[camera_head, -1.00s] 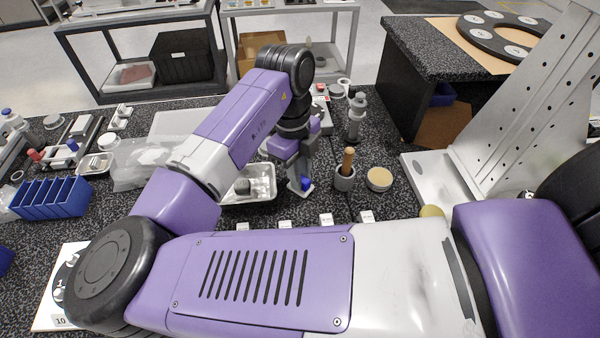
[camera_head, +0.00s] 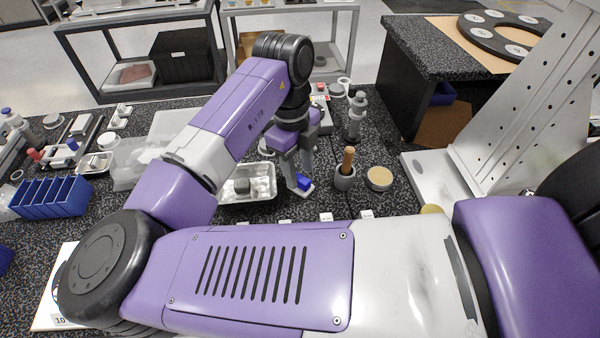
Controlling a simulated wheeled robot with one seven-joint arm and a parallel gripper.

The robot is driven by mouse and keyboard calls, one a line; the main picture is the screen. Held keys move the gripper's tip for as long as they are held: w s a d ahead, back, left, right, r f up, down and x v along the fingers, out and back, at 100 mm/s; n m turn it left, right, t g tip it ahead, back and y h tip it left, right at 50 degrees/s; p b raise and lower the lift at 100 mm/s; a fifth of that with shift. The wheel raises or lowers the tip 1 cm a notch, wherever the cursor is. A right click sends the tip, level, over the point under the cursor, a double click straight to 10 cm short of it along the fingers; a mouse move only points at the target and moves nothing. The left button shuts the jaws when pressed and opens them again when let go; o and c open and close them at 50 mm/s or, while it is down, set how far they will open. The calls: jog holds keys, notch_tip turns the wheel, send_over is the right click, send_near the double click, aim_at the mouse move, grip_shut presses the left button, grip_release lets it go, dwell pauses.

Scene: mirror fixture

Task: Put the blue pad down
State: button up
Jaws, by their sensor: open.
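The blue pad (camera_head: 304,183) sits on a small white plate on the speckled bench, to the right of the metal tray. My gripper (camera_head: 300,176) points down over it with its two fingers spread apart. One finger is at the left of the pad and the other is behind or to its right. I cannot tell whether either finger still touches the pad.
A metal tray (camera_head: 262,190) with a dark grey piece stands left of my gripper. A mortar with a wooden pestle (camera_head: 345,177) and a round tan-topped dish (camera_head: 379,178) stand close on the right. Small white labelled blocks (camera_head: 326,217) lie in front, partly hidden by my arm.

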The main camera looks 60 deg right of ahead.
notch_tip(320, 180, up, 10)
jog(key=w, duration=0.1)
jog(key=shift+r+b, duration=0.2)
jog(key=shift+b, duration=0.15)
jog(key=shift+d, duration=0.1)
dwell(0.3)
